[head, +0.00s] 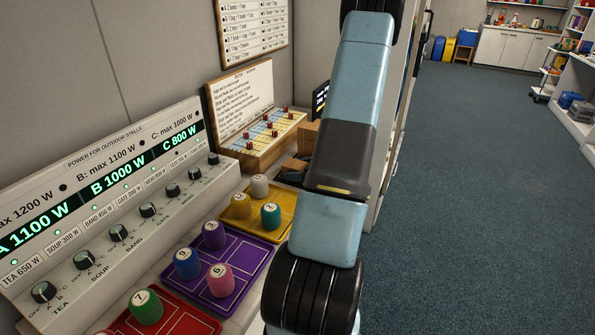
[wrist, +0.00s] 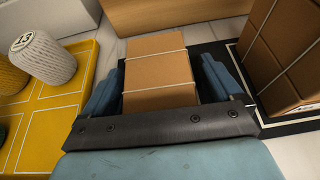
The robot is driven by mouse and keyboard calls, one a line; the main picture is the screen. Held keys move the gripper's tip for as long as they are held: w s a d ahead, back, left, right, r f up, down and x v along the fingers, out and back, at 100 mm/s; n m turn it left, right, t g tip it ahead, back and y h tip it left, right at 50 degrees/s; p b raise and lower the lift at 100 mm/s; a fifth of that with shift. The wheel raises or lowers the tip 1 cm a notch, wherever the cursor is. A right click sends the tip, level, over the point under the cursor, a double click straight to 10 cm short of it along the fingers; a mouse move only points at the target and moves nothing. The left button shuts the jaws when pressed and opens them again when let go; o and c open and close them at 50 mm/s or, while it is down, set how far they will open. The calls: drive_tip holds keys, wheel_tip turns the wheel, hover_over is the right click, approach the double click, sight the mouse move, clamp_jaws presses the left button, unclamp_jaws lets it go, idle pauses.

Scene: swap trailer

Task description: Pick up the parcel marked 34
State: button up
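A brown parcel (wrist: 158,75) tied with pale string lies between the two blue fingers of my gripper (wrist: 160,85) in the wrist view. One finger is on its left and one on its right, with narrow gaps; firm contact does not show. My gripper looks open around it. No number can be read on this parcel. A second, larger brown parcel (wrist: 285,50) with string stands to the right on a dark mat with a white outline; a small mark near its bottom edge is unreadable. In the head view a brown box (head: 305,134) shows partly behind my arm.
The head view shows purple (head: 240,245) and red (head: 195,322) trays with spools, a power panel (head: 110,200) and a wooden board (head: 262,140). Open carpet lies at right.

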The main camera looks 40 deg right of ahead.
sight(289, 162)
drive_tip(key=c, duration=1.1)
drive_tip(key=shift+o, duration=0.2)
drive_tip(key=shift+r, duration=0.5)
wheel_tip(289, 162, up, 2)
drive_tip(key=shift+r, duration=0.15)
drive_tip(key=s+a+r, duration=0.1)
drive_tip(key=s+r, duration=0.8)
drive_tip(key=s, duration=0.4)
drive_tip(key=shift+s+a+r, duration=0.15)
drive_tip(key=shift+s+r, duration=0.05)
drive_tip(key=shift+r, duration=0.1)
